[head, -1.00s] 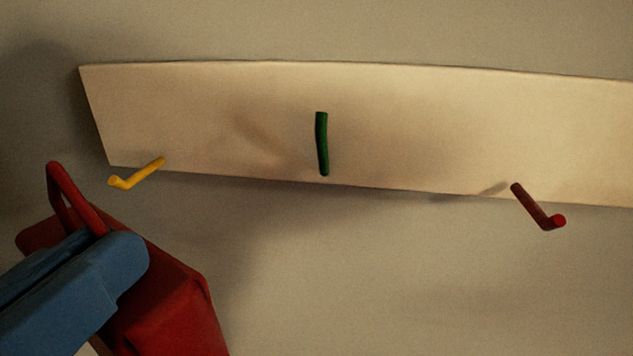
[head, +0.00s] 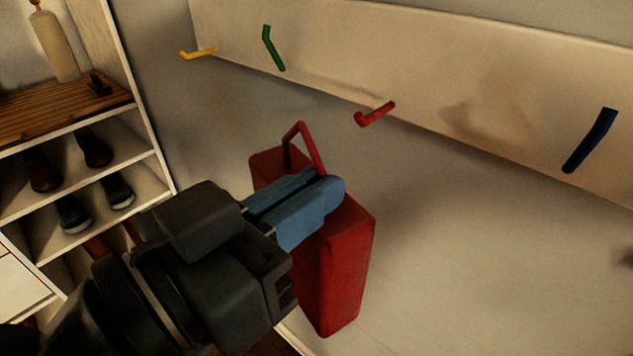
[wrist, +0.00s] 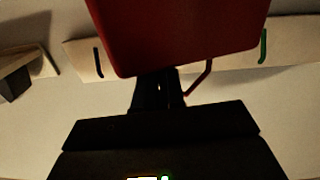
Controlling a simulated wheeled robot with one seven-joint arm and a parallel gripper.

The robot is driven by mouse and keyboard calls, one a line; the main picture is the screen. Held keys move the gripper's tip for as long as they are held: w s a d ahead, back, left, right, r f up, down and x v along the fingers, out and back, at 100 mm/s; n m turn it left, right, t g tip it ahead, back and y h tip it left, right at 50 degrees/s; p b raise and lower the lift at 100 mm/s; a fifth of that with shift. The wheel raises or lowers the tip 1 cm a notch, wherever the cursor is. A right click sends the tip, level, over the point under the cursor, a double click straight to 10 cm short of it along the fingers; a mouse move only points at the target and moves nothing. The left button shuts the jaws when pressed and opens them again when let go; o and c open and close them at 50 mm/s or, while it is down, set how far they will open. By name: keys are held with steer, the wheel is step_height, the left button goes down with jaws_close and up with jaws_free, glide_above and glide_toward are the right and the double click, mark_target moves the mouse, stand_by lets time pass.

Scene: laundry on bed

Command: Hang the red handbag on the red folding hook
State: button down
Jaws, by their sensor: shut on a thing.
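The red handbag (head: 346,262) hangs from my gripper (head: 332,190) in the head view, in front of the wall. My gripper's blue fingers are shut on its handle (head: 300,140), and part of the handle loop stands up beyond them. The red folding hook (head: 375,114) is on the wall board, above and to the right of the handle, apart from it. It is folded out. In the wrist view the handbag (wrist: 180,35) fills the upper middle and hides the red hook; part of the handle (wrist: 200,80) shows below it.
The pale board (head: 480,50) also carries a yellow hook (head: 198,53), a green hook (head: 273,48) and a blue hook (head: 590,140). A shelf unit (head: 140,120) with shoes and a bottle (head: 56,45) stands at the left. The wall right of the handbag is clear.

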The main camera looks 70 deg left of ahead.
steer(key=shift+x, duration=0.8)
steer(key=f+x, duration=0.1)
steer(key=x, duration=0.8)
steer(key=shift+w+a+f+b, duration=0.2)
steer(key=shift+a+b, duration=0.05)
steer(key=shift+b, duration=0.1)
stand_by(0.4)
stand_by(0.7)
